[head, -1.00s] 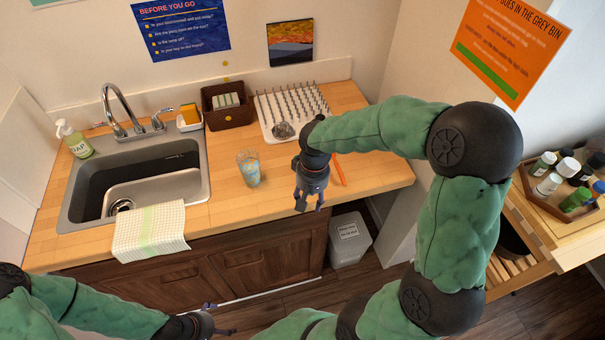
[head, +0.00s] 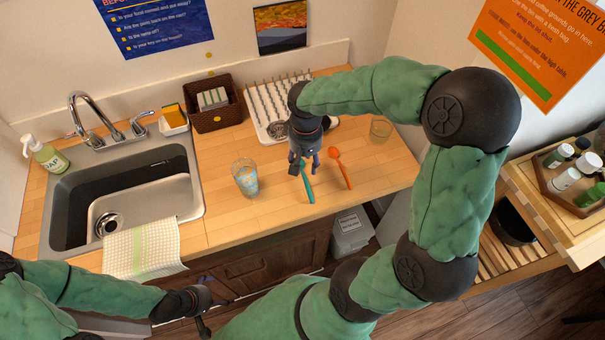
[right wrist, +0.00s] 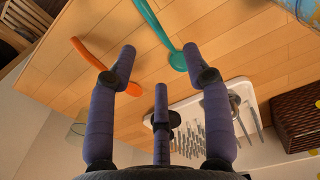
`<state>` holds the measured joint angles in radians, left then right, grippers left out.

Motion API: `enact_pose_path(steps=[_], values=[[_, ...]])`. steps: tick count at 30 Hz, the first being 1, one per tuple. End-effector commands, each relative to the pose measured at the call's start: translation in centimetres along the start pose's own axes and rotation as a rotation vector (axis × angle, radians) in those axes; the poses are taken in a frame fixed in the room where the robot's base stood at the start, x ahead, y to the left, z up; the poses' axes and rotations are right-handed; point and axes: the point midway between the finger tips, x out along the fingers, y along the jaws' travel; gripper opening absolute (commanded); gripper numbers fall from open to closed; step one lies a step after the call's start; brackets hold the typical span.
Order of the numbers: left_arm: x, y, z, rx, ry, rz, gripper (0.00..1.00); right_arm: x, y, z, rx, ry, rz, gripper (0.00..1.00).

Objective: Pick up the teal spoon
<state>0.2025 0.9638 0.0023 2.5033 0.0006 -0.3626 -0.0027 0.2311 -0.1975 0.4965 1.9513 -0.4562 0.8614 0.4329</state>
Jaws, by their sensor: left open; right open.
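The teal spoon (head: 307,186) lies on the wooden counter (head: 225,222), its upper end partly hidden by my right gripper in the head view. In the right wrist view, the teal spoon (right wrist: 163,32) runs from the top edge down to its bowl, near the right-hand fingertip. My right gripper (head: 303,169) is open and empty, above the counter by the spoon; its fingers also show in the right wrist view (right wrist: 158,55). My left gripper (head: 205,300) is open and low at the bottom left, in front of the cabinet, away from the spoon.
An orange spoon (head: 341,168) lies just right of the teal one. A patterned glass (head: 245,178) stands to the left and a clear glass (head: 380,130) to the right. A white drying rack (head: 265,128) is behind. The sink (head: 70,205) is at left.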

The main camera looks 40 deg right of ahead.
Motion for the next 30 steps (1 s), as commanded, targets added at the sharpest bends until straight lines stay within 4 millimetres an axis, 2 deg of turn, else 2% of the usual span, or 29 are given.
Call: enact_pose_path(steps=[1,6,14,24,30], values=[[0.3,-0.1,0.0,0.000,-0.001,0.000,0.97,1.1,0.0,0.1,0.000,-0.005,0.001,0.50],[0.8,-0.3,0.0,0.000,0.000,0.000,0.97,3.3,0.1,0.0,0.001,-0.003,0.001,0.50],[1.0,-0.4,0.0,0.000,0.000,0.000,0.97,4.5,0.1,-0.1,0.000,-0.001,0.000,0.50],[2.2,-0.8,-0.1,0.000,0.000,0.000,0.97,8.9,0.6,-0.5,-0.001,-0.003,0.001,0.50],[2.2,-0.8,-0.1,0.000,0.000,0.000,0.97,9.2,0.5,-0.6,0.000,0.000,0.000,0.50]])
